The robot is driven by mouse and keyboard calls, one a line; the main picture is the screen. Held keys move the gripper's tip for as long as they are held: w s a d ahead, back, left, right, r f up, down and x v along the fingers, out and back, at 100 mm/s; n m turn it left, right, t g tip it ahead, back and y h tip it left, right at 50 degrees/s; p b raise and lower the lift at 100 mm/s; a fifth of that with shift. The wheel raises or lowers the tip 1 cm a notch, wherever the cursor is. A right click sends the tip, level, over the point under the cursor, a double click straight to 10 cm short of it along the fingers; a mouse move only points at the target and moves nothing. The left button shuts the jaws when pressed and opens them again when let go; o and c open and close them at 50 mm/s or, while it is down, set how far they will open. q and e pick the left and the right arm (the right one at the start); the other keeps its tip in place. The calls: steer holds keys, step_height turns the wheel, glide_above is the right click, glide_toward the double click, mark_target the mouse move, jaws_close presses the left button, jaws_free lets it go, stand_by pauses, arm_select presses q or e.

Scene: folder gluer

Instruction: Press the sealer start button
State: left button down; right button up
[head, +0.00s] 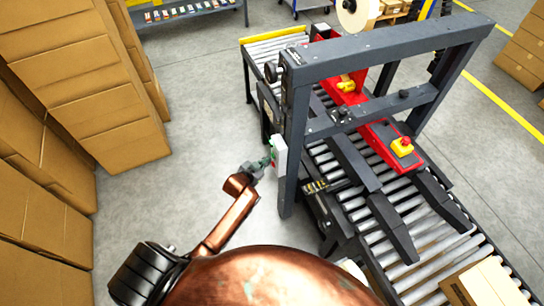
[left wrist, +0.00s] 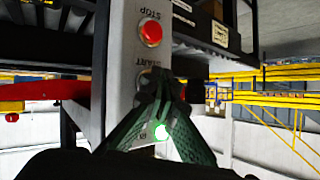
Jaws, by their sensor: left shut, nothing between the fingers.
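The sealer's control box (head: 279,155) is a narrow pale panel on the near post of the sealer frame. In the left wrist view the panel (left wrist: 118,60) appears upside down, with a red STOP button (left wrist: 150,34) and the START label (left wrist: 145,63) beyond it. The start button itself is mostly hidden behind my fingertips. A green light (left wrist: 161,131) glows lower in that picture, between the fingers. My right gripper is out of view.
The dark sealer frame (head: 390,48) stands over a roller conveyor (head: 430,240). A red and yellow emergency stop (head: 403,146) sits on its red part. A carton (head: 484,287) lies on the near rollers. Stacked cartons (head: 90,80) line the left; grey floor between is clear.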

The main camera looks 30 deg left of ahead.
arm_select(q)
steer(key=s+a+p, duration=0.3)
steer(key=s+a, duration=0.1)
steer(key=shift+s, duration=0.3)
stand_by(0.5)
steer(key=shift+d, duration=0.1)
stand_by(0.4)
